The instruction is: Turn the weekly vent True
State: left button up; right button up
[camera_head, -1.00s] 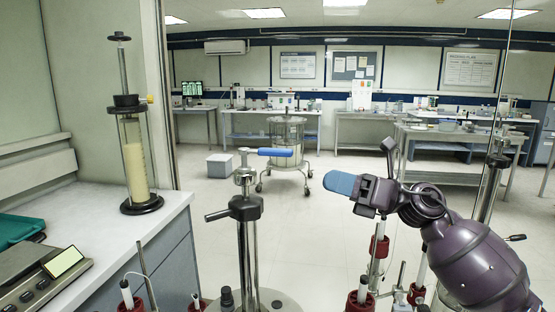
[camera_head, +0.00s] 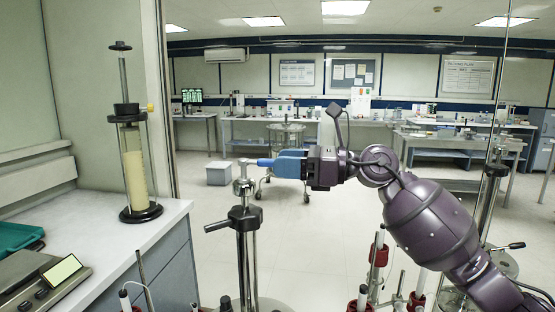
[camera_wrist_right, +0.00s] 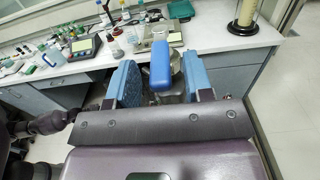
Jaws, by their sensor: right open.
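The vent valve (camera_head: 243,190) is a metal fitting on top of an upright steel column, with a blue lever handle (camera_head: 265,162) pointing right. My right gripper (camera_head: 281,165) is at the handle's outer end, level with it. In the right wrist view the blue handle (camera_wrist_right: 160,66) stands between my two light-blue finger pads (camera_wrist_right: 160,80), with gaps showing on both sides. The right gripper is open around the handle. Its fingers hide the handle's far end in the head view. My left gripper is not in view.
A black clamp (camera_head: 244,217) with a side arm sits lower on the column. A glass column with cream filling (camera_head: 135,172) stands on the left bench (camera_head: 120,240). Several red-based tubes stand low at the front.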

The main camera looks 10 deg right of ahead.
jog(key=shift+x, duration=1)
grip_shut()
